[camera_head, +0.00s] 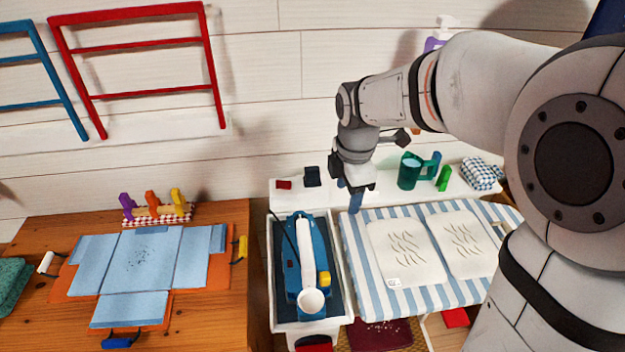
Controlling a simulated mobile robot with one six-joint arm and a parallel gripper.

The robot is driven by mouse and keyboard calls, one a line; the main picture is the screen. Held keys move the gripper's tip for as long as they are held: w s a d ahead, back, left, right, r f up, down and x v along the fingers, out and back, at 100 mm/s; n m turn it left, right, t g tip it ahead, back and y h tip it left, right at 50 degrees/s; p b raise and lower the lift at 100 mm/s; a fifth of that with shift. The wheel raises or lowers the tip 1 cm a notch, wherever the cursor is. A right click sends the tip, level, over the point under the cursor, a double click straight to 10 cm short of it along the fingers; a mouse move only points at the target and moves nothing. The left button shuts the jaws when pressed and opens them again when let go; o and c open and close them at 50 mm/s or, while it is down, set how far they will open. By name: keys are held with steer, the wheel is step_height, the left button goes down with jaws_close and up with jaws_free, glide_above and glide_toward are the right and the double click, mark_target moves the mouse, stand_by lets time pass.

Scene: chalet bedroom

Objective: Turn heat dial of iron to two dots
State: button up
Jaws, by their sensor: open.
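A blue iron (299,244) with a white handle lies in a white-rimmed tray (337,290) at the centre bottom. A pale round knob (311,301) sits at the near end of the handle, with a yellow part (324,279) to its right. The knob may be the heat dial, but its dot marks are too small to read. My gripper (349,194) has blue fingertips and hangs beyond and to the right of the iron, near the tray's far right corner. It is open, empty and apart from the iron.
A striped ironing surface (355,265) with two pale folded cloths lies right of the iron. A white shelf (385,199) behind holds a green mug (410,170) and small dark items (312,176).

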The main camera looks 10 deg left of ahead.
mark_target(301, 215)
steer(key=w+a+f+n, duration=0.1)
steer(key=a+f+n, duration=0.1)
steer(key=a+n, duration=0.1)
steer(key=w+a+f+n, duration=0.2)
steer(key=a+n, duration=0.2)
steer(key=w+a+f+n+g, duration=0.1)
steer(key=a+f+n, duration=0.1)
steer(key=a+n, duration=0.1)
steer(key=shift+w+a+f+n, duration=0.1)
steer(key=shift+w+a+n, duration=0.05)
steer(key=shift+n, duration=0.35)
steer(key=shift+a+f+n, duration=0.25)
steer(key=shift+a+n, duration=0.05)
step_height(301, 215, down, 8)
steer(key=shift+r+p, duration=0.15)
steer(key=shift+p, duration=0.45)
steer(key=c, duration=0.9)
steer(key=shift+d, duration=0.2)
steer(key=shift+c, duration=0.3)
steer(key=shift+w+a, duration=0.1)
steer(key=shift+a, duration=0.05)
